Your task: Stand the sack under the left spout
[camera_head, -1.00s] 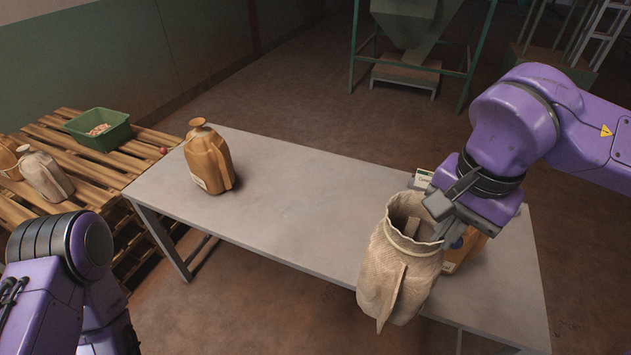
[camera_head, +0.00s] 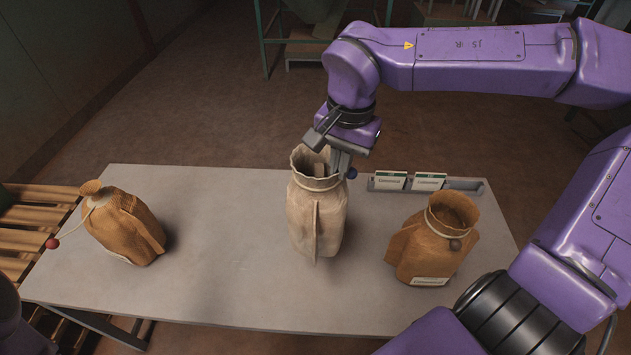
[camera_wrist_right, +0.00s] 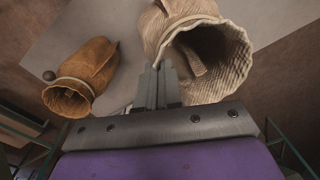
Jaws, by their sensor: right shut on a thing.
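A pale cream sack (camera_head: 318,215) with an open mouth is upright over the middle of the grey table. I cannot tell whether its base touches the tabletop. My right gripper (camera_head: 340,163) is shut on the sack's rim at its right side. In the right wrist view the fingers (camera_wrist_right: 158,88) are close together beside the open mouth of the cream sack (camera_wrist_right: 205,60). A green-framed stand (camera_head: 300,42) shows at the top behind the table; no spout can be made out clearly. My left gripper is out of view.
A tied brown sack (camera_head: 125,228) leans at the table's left end. An open brown sack (camera_head: 430,245) stands at the right. A rack with cards (camera_head: 405,182) lies along the back edge. The grey table (camera_head: 235,285) has free room between sacks. A wooden pallet (camera_head: 35,220) is left.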

